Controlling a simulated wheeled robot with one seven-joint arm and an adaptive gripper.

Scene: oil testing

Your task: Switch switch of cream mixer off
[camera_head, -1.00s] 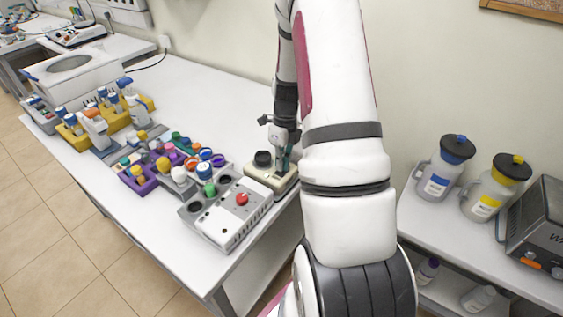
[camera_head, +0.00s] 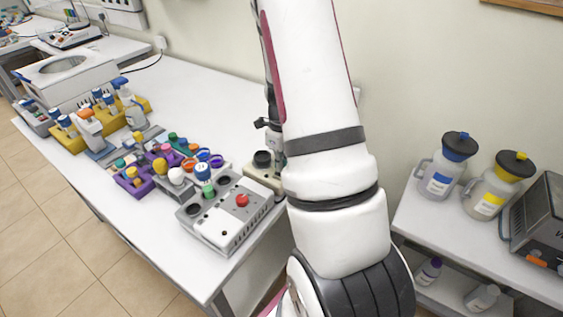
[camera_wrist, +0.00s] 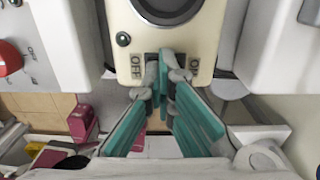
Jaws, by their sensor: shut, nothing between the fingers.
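The cream mixer (camera_head: 263,181) stands near the right edge of the long white table, with a dark round cup on top, partly hidden behind my arm. In the wrist view its cream front (camera_wrist: 207,52) fills the top middle. A dark switch (camera_wrist: 152,57) sits between the OFF label on the left and the ON label on the right. My gripper (camera_wrist: 163,72) is shut and empty, its grey fingertips right at the switch and covering much of it. I cannot tell which way the switch is tipped, or whether the fingertips touch it. In the head view the fingertips are hidden.
A grey-white device with a red knob (camera_head: 242,200) stands close left of the mixer. Racks with coloured caps (camera_head: 135,181) lie farther left. A lower side table to the right holds two jugs (camera_head: 440,184) and a grey machine (camera_head: 540,225).

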